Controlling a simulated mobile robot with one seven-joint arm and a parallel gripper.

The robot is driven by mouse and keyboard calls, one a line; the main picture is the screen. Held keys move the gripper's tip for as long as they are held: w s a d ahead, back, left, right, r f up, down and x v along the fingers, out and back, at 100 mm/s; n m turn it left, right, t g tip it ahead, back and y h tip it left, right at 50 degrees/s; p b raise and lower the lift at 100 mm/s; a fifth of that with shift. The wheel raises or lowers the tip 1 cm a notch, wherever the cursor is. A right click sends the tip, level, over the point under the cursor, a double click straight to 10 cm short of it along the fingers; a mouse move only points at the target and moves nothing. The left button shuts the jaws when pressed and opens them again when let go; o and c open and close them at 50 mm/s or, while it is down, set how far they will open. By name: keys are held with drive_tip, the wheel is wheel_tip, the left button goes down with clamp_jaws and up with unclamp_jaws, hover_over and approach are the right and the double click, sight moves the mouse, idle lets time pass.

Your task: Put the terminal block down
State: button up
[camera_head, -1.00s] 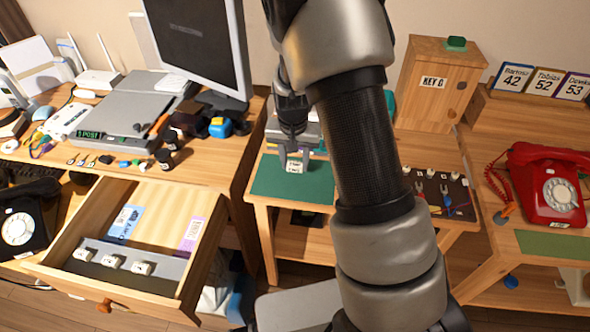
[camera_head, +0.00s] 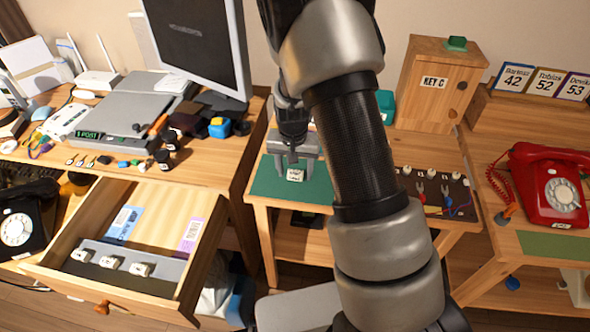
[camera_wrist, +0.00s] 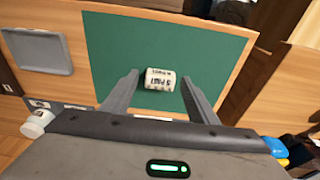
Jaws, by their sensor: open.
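The terminal block (camera_head: 296,174) is a small white block with dark lettering. It appears to rest on the green mat (camera_head: 262,185) of the middle table. In the wrist view the block (camera_wrist: 160,79) sits between my two fingertips, with a gap on each side. My gripper (camera_head: 293,158) is open above the mat, and its fingers also show in the wrist view (camera_wrist: 160,76). The block's underside is hidden, so its contact with the mat cannot be seen directly.
My arm hides part of the middle table. A dark panel (camera_head: 405,182) with tools lies right of the mat. An open drawer (camera_head: 190,250) juts out at left. A wooden KEY C cabinet (camera_head: 428,85) stands behind; a red phone (camera_head: 545,190) sits at right.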

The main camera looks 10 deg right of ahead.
drive_tip(key=s+r+t+y+p, duration=0.1)
drive_tip(key=s+r, duration=0.2)
drive_tip(key=r, duration=0.8)
drive_tip(key=s+r+p, duration=0.1)
drive_tip(key=s+r, duration=0.2)
drive_tip(key=r, duration=0.7)
drive_tip(key=s+r+n+t, duration=0.1)
drive_tip(key=s+r+n, duration=0.1)
drive_tip(key=s+r, duration=0.4)
drive_tip(key=s+r+n+t, duration=0.2)
drive_tip(key=s+r, duration=0.3)
drive_tip(key=s, duration=0.7)
drive_tip(key=shift+s+r, duration=0.35)
drive_tip(key=shift+s, duration=0.05)
drive_tip(key=shift+c, duration=0.5)
